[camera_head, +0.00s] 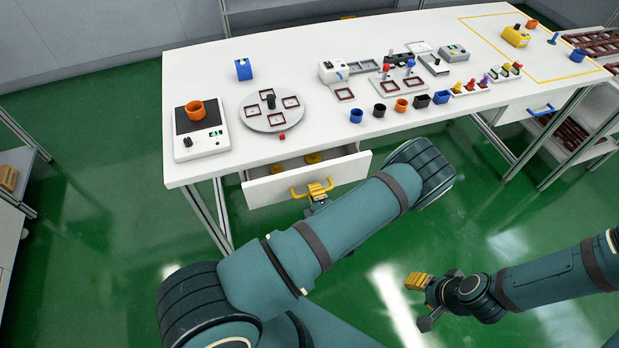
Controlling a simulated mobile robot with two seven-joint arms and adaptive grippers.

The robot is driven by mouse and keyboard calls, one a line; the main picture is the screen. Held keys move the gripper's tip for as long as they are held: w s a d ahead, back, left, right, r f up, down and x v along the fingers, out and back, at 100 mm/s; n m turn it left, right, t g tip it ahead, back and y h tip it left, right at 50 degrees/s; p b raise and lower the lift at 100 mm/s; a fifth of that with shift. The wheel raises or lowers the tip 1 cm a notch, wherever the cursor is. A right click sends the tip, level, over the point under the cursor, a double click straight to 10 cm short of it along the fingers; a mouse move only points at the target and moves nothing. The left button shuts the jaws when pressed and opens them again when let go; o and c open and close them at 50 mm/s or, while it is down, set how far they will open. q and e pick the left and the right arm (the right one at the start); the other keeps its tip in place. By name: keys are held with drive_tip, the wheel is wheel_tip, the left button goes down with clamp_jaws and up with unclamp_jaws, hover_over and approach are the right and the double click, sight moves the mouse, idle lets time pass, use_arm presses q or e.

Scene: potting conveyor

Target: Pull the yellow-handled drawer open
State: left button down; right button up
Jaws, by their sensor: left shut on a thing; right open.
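The yellow-handled drawer (270,188) is under the left part of the white table. It stands partly pulled out, and yellow round items (312,158) show inside it. Its yellow handle (299,194) is on the front panel. My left gripper (317,189) is at the handle with its yellow fingers shut on it; the arm comes up from the bottom of the view and crosses in front of the table. My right gripper (420,297) is low at the right, over the green floor, open and empty, away from the drawer.
The white table (290,80) bears a scale with an orange pot (195,110), a round turntable (274,122) and several small pots. A blue-handled drawer (535,108) is under its right end. Shelves stand at the left and right edges. The green floor before the table is clear.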

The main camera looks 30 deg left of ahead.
use_arm(q)
drive_tip(key=f+v, duration=0.3)
drive_tip(key=v, duration=1.4)
drive_tip(key=shift+s+d+f, duration=0.2)
drive_tip(key=shift+s, duration=0.1)
drive_tip(key=c, duration=1)
unclamp_jaws()
drive_tip(key=o, duration=0.3)
wheel_tip(320, 180, up, 6)
drive_tip(key=shift+w, duration=0.1)
wheel_tip(320, 180, up, 2)
drive_tip(key=shift+r, duration=0.25)
drive_tip(key=c, duration=0.3)
drive_tip(key=shift+r, duration=0.75)
